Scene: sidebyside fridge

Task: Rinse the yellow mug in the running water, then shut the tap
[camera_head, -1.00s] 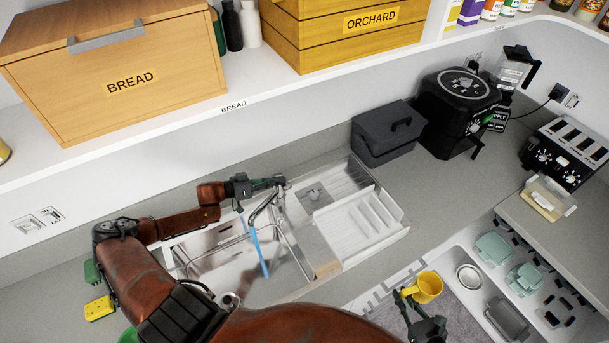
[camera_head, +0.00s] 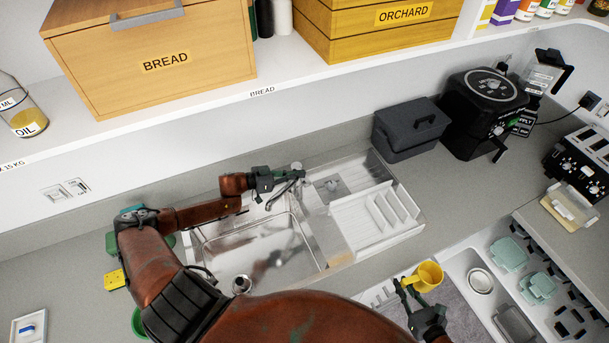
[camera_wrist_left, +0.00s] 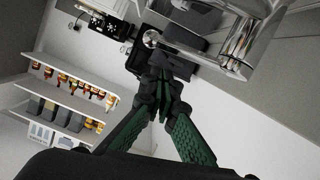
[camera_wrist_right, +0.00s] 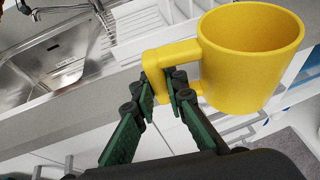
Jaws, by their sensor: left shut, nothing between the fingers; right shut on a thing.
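The yellow mug (camera_head: 428,275) is held upright by its handle in my right gripper (camera_head: 402,287), in front of the counter and right of the sink. The tap (camera_head: 281,192) stands at the back right of the sink (camera_head: 262,250). No water shows under its spout. My left gripper (camera_head: 296,171) is shut and empty at the top of the tap; whether it touches the lever I cannot tell. The left wrist view shows its closed fingers (camera_wrist_left: 160,78).
A drainer (camera_head: 375,220) lies right of the sink, with a dark grey box (camera_head: 409,130) behind it. The shelf (camera_head: 290,82) with the bread box (camera_head: 150,55) overhangs the counter.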

